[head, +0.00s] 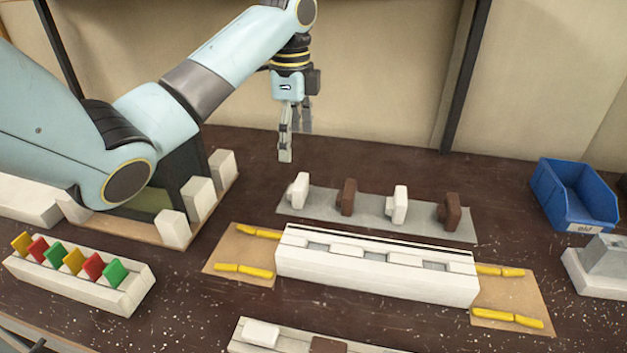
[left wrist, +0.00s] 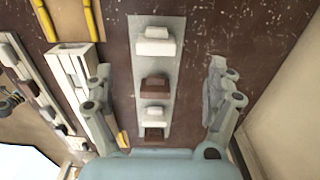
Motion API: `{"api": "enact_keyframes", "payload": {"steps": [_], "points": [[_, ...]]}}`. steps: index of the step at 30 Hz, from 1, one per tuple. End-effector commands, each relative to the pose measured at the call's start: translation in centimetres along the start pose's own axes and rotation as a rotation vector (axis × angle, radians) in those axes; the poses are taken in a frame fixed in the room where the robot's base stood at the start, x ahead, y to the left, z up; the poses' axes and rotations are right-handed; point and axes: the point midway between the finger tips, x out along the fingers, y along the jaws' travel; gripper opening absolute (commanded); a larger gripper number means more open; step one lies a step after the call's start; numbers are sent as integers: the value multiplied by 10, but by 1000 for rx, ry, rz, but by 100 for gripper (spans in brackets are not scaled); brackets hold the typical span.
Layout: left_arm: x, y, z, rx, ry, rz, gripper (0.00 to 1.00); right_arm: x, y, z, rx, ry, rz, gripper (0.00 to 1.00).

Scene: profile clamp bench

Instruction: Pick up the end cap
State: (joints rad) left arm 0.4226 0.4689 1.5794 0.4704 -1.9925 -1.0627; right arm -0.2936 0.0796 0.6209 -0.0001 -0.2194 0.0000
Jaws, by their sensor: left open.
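Several blocky caps stand in a row on a grey strip (head: 375,226): a white one (head: 299,190) at the left end, a brown one (head: 347,197), another white one (head: 400,205), and a brown one (head: 452,212) at the right end. I cannot tell which one is the end cap. My left gripper (head: 293,143) points down above the bench, behind the strip's left end, open and empty. In the left wrist view, a white cap (left wrist: 155,42) and a brown cap (left wrist: 153,86) show on the strip between and beyond the open fingers (left wrist: 160,103). My right gripper is out of view.
A long white profile (head: 375,270) lies in front of the strip, with yellow pieces (head: 243,270) on brown boards at both ends. A blue bin (head: 573,195) stands at right. A rack of coloured tabs (head: 80,275) stands at left. Upright white blocks (head: 198,195) stand near my left arm.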

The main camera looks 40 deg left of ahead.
Motion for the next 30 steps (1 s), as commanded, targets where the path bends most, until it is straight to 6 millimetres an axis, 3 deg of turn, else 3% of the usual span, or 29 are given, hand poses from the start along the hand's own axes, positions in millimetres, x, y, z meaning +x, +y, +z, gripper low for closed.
{"api": "enact_keyframes", "payload": {"steps": [6,13,21,30], "points": [[38,2,0,-1,-1,5,88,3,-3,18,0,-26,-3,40],[58,3,-2,1,0,4,88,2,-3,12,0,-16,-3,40],[96,5,-6,0,-1,4,88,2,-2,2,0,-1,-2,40],[101,5,-5,1,-1,2,87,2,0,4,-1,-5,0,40]]}}
